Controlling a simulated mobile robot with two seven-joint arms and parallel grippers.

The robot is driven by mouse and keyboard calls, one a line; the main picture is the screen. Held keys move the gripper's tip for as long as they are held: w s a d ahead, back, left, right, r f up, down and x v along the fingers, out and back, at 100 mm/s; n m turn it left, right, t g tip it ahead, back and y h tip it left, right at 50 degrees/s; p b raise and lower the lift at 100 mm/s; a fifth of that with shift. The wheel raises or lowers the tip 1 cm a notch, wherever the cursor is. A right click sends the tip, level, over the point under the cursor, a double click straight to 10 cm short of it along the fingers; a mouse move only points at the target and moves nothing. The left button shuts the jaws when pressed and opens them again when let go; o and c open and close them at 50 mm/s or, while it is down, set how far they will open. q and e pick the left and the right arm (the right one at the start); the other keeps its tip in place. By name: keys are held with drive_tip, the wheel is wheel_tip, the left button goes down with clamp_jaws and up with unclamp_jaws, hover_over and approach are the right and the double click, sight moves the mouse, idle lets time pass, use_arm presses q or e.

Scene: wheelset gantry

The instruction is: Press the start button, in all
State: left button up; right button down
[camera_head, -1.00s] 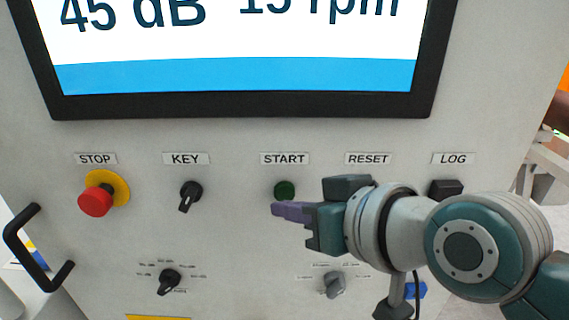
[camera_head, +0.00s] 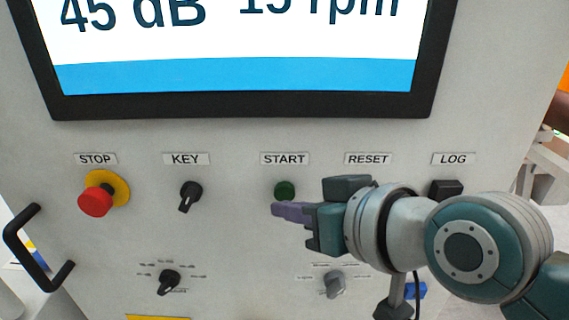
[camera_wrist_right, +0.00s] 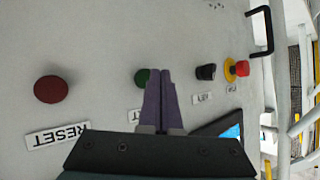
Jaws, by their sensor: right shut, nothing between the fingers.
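The green start button (camera_head: 284,190) sits on the grey panel under the START label (camera_head: 284,158). My right gripper (camera_head: 277,210) is shut and empty. Its purple fingertips are just below the button in the head view. In the right wrist view the shut fingers (camera_wrist_right: 159,72) reach toward the panel, and the green button (camera_wrist_right: 142,76) shows just left of the fingertips, partly hidden by them. I cannot tell whether the fingertips touch the button. My left gripper is in neither view.
The panel carries a red stop button (camera_head: 95,201) on a yellow ring, a black key switch (camera_head: 189,196), a black log button (camera_head: 446,189) and lower knobs. A red reset button (camera_wrist_right: 51,89) shows in the right wrist view. A black handle (camera_head: 40,250) sticks out at the left.

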idle(0.6)
drive_tip(key=shift+w, duration=0.15)
drive_tip(key=shift+w, duration=0.3)
idle(0.4)
